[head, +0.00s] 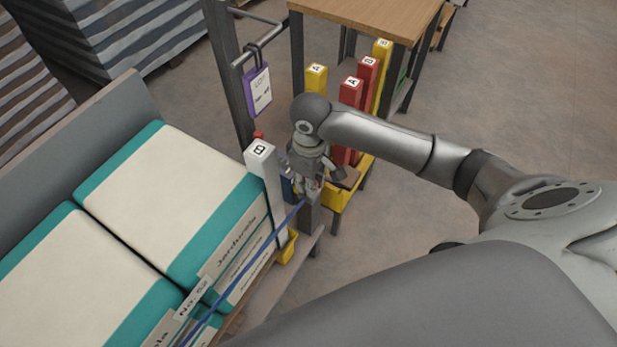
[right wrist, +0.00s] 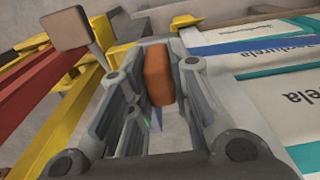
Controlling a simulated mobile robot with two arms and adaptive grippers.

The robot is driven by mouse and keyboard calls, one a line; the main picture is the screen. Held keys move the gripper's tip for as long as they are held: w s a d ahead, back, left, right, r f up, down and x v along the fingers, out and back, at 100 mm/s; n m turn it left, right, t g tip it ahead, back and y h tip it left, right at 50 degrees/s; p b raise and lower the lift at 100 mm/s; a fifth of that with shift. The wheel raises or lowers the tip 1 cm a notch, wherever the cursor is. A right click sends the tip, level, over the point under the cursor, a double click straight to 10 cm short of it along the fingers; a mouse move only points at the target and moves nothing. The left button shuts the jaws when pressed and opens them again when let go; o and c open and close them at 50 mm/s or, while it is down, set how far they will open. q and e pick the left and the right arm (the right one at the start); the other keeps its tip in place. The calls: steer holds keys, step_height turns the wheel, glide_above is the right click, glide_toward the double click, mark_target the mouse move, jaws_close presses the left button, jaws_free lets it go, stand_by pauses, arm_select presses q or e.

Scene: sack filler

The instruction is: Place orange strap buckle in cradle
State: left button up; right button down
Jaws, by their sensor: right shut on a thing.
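The orange strap buckle (right wrist: 158,75) is between the fingers of my right gripper (right wrist: 157,98), which is shut on it, in the right wrist view. In the head view my right gripper (head: 311,186) hangs fingers down beside the white post marked B (head: 260,160), at the corner of the sack stack. The buckle is mostly hidden there. A blue strap (head: 250,258) runs from near the fingers down across the sack fronts. I cannot tell which part is the cradle. My left gripper is not in view.
White and teal sacks (head: 185,200) fill the left. Red posts (head: 350,92) and yellow posts (head: 316,78) stand just beyond my right gripper, near a wooden table (head: 375,15). A purple-framed tag (head: 257,90) hangs on a rail. Open floor (head: 530,100) lies to the right.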

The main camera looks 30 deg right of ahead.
steer(key=w+d+f, duration=0.1)
steer(key=w+f, duration=0.1)
steer(key=w+d+f+b, duration=0.1)
steer(key=w+f, duration=0.2)
steer(key=w+d+f, duration=0.2)
steer(key=w, duration=0.1)
steer(key=shift+f, duration=0.3)
steer(key=shift+f+b, duration=0.35)
steer(key=shift+f, duration=1.25)
steer(key=shift+f, duration=0.15)
steer(key=c, duration=1.3)
jaws_free()
